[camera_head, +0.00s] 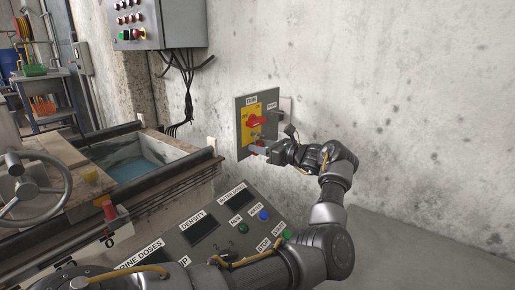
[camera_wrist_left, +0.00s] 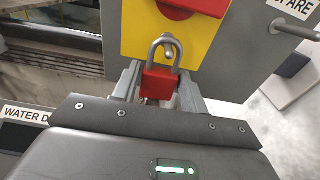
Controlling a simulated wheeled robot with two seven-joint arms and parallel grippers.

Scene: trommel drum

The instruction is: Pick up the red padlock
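The red padlock (camera_wrist_left: 157,84) has a grey steel shackle. In the left wrist view it hangs upright, its shackle around a metal pin on the yellow switch plate (camera_wrist_left: 135,28). My left gripper (camera_wrist_left: 158,90) has one finger on each side of the red body, with no clear gap on either side. In the head view my left gripper (camera_head: 266,149) is at the lower part of the grey wall panel (camera_head: 243,140), and the padlock (camera_head: 259,143) is small and mostly hidden there. My right gripper is not in view.
A red rotary switch (camera_head: 257,121) is just above the padlock. A metal peg (camera_wrist_left: 292,29) sticks out to its right, by the SPARE label. The control console (camera_head: 205,225) lies below, with a water-filled basin (camera_head: 135,168) at left. Bare wall is to the right.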

